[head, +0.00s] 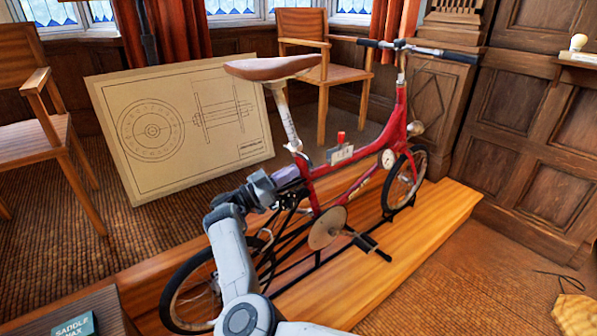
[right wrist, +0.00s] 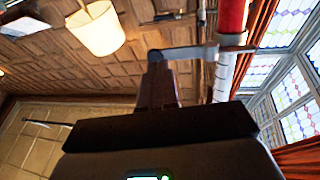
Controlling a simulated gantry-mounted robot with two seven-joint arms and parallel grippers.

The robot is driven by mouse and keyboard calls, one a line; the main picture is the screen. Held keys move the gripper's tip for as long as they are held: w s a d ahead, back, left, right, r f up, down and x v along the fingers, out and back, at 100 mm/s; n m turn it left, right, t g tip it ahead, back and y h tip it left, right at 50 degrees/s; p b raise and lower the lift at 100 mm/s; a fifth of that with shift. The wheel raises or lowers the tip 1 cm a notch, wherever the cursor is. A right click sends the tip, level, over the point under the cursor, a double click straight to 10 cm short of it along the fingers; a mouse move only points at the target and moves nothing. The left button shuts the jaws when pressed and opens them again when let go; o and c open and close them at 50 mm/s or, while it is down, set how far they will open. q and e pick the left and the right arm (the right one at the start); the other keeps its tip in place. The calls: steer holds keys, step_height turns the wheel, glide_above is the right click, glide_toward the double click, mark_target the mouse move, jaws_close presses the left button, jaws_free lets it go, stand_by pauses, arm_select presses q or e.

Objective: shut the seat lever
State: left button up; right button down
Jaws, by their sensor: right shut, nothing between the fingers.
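The red bicycle (head: 385,135) stands on a wooden platform, with a brown saddle (head: 272,68) on a pale seat post (head: 285,115). The seat lever (right wrist: 190,53) is a grey bar in the right wrist view, sticking out sideways from the clamp by the red tube (right wrist: 232,18). In the head view the clamp area (head: 293,147) is small, and the lever's angle is unclear. My right gripper (head: 295,173) is shut and empty just below the clamp. In the right wrist view its fingertips (right wrist: 158,70) are close to the lever's free end; contact cannot be told. My left gripper is not in view.
A drawing board (head: 185,165) leans behind the bicycle. Wooden chairs stand at the left (head: 40,120) and behind (head: 315,75). The pedal (head: 372,245) and chainwheel (head: 327,228) are right of my right arm. A green box (head: 76,326) sits at lower left.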

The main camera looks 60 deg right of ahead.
mark_target(308, 162)
steer(key=shift+b+x, duration=0.5)
steer(key=shift+x, duration=1.05)
